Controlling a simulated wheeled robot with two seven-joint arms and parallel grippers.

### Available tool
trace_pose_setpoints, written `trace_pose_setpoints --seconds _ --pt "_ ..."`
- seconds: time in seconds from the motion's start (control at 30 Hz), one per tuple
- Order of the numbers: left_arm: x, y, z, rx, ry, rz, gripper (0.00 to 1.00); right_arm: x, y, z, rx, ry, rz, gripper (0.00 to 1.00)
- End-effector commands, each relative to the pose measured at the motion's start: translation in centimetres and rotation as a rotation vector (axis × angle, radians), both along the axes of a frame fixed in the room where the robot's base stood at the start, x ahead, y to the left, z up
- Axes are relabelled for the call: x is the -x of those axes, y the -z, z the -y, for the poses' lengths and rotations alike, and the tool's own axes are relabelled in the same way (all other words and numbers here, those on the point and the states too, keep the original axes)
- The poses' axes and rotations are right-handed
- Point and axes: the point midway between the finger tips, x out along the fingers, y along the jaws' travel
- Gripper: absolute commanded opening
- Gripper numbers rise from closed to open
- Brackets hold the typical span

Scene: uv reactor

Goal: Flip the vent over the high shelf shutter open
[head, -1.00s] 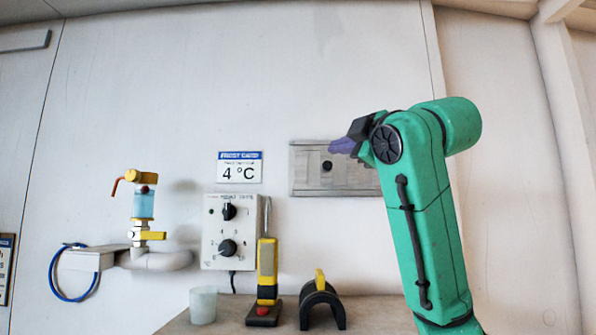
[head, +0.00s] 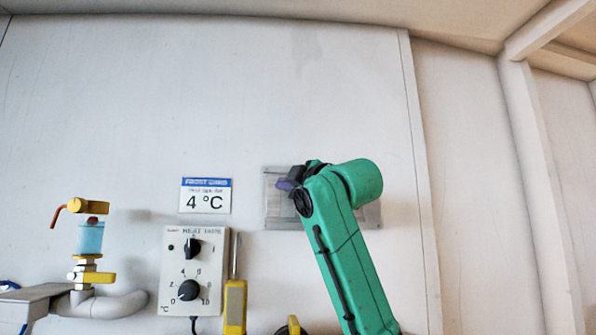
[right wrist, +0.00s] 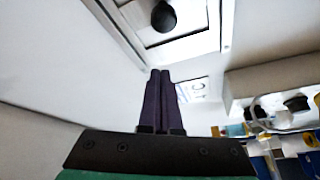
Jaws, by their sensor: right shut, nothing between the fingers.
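The vent shutter is a flat grey panel (head: 372,214) on the wall, right of centre in the head view. My right arm covers its middle, and its knob is hidden there. In the right wrist view the framed panel (right wrist: 190,45) is at the top, with a round black knob (right wrist: 163,17). My right gripper (head: 284,185) is in front of the panel's left part. In the right wrist view its dark purple fingers (right wrist: 160,73) are together and empty, below the knob in the picture and apart from it. My left gripper is not in view.
A "4 °C" sign (head: 206,196) is left of the panel. Below it are a grey control box (head: 191,270) with black dials and a yellow tool (head: 235,305). A pipe with a blue cylinder (head: 89,238) is at the far left. The wall above the panel is clear.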

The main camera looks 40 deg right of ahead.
Motion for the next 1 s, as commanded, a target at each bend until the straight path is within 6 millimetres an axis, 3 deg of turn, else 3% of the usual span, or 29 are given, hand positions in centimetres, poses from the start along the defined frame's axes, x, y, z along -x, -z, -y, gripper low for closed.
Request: trace_pose_setpoints --seconds 0.03,0.1,0.37,0.73,1.0 --pt "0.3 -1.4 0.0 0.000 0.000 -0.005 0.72 -1.1 -0.9 0.3 -0.001 0.001 -0.004 0.00" --pt "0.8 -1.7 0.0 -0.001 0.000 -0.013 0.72 -1.8 -0.5 1.0 -0.001 0.005 -0.001 0.00" --pt "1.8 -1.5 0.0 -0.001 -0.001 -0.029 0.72 -0.1 1.4 3.5 0.000 0.002 0.000 0.00" --pt "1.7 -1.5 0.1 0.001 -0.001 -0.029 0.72 0.2 1.5 3.7 -0.001 0.001 0.001 0.00" --pt "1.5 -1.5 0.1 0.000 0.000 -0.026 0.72 2.5 1.5 6.5 -0.001 0.002 0.002 0.00"
